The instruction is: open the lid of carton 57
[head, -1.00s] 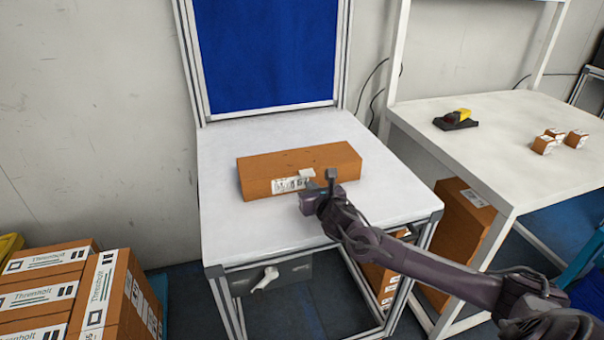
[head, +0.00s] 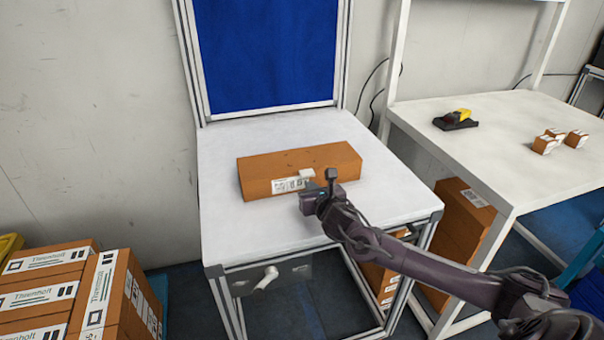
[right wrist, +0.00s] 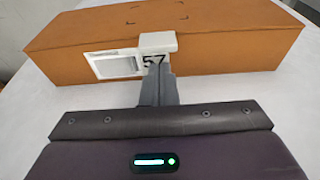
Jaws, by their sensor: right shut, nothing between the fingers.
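Carton 57 (head: 300,170) is a long brown box lying on the white table, with its top closed. In the right wrist view the carton (right wrist: 220,50) fills the upper part. A small white tab (right wrist: 158,42) sits at its top front edge, above the number 57 and beside a white label (right wrist: 116,65). My right gripper (right wrist: 158,75) is shut and empty, with its fingertips at the front face just below the tab. Whether they touch the carton I cannot tell. In the head view my right gripper (head: 305,186) is at the carton's front. My left gripper is out of view.
The white table (head: 240,225) is clear around the carton. A blue panel (head: 262,55) stands behind it. On the right table are a yellow and black scanner (head: 456,119) and small boxes (head: 545,144). Stacked cartons (head: 45,295) stand at lower left.

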